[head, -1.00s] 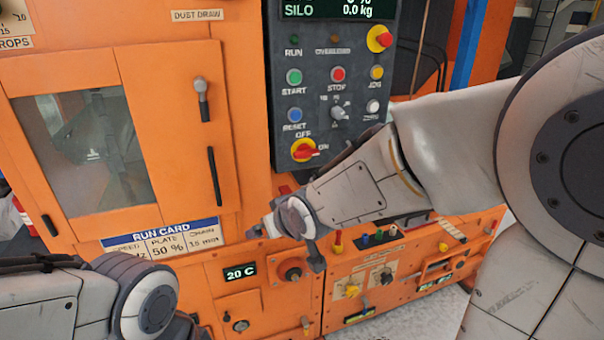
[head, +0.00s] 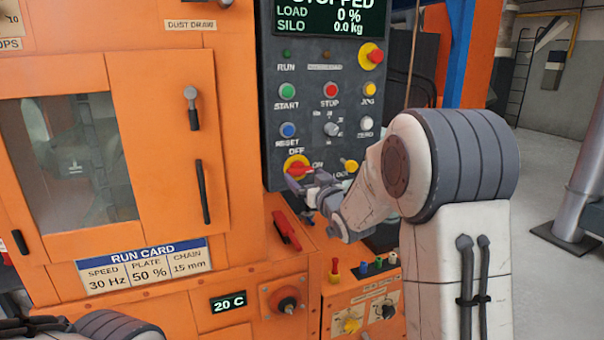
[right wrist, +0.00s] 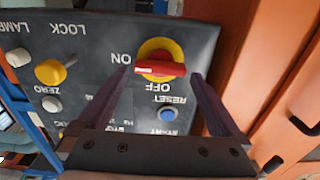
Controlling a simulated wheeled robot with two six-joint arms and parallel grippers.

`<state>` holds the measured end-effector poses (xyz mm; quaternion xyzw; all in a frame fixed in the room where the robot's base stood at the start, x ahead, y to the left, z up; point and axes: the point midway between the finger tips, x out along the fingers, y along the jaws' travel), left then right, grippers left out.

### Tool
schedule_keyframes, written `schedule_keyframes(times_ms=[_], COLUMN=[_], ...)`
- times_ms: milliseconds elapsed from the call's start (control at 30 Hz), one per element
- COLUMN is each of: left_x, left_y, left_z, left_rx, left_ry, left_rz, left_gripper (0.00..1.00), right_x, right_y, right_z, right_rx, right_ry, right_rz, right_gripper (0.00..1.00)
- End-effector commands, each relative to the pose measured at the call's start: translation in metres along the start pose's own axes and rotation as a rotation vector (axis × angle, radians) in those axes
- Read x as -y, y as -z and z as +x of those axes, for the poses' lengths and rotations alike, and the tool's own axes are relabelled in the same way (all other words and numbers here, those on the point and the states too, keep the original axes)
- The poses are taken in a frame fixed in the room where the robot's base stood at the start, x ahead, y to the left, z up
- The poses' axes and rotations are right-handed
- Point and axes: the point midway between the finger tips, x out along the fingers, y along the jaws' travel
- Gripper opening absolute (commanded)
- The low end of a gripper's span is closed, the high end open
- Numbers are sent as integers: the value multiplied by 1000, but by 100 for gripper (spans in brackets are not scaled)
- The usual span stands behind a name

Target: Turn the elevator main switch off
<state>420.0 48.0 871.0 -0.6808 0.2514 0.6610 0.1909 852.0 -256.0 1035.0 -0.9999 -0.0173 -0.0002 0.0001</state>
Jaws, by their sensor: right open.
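The elevator main switch (head: 298,168) is a red handle on a yellow disc, low on the dark control panel. Its handle lies sideways and points at the ON label; OFF is above it. In the right wrist view the switch (right wrist: 160,68) appears upside down, handle pointing left to ON. My right gripper (head: 298,187) is in front of the switch's lower part. In the right wrist view the open gripper (right wrist: 161,77) has one finger on each side of the handle, with gaps visible. Whether the fingertips reach its depth I cannot tell. My left gripper is out of view.
The control panel (head: 276,120) also carries several buttons, a selector knob (head: 332,129), a yellow lock knob (head: 348,166) and a red emergency stop (head: 371,56). A red handle (head: 286,231) sits below the panel. The orange cabinet door (head: 160,140) stands left.

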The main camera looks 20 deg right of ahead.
Motion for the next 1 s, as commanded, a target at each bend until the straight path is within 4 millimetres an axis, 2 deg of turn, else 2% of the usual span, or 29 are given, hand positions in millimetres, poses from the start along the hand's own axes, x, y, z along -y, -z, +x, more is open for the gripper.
schedule_keyframes(times_ms=[100,200,567,700,733,1000], left_x=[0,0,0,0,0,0], left_y=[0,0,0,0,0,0], left_z=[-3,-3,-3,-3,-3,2], left_rx=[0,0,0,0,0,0], left_ry=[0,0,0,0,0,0], left_rz=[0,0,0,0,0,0], left_gripper=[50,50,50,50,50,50], right_x=[1,1,0,0,0,0], right_y=[0,0,0,0,0,-2], right_z=[18,26,31,31,31,31], right_rx=[0,1,1,1,1,0], right_ry=[1,1,0,0,0,0], right_rz=[0,0,0,0,0,-27], right_gripper=[100,100,100,46,37,37])
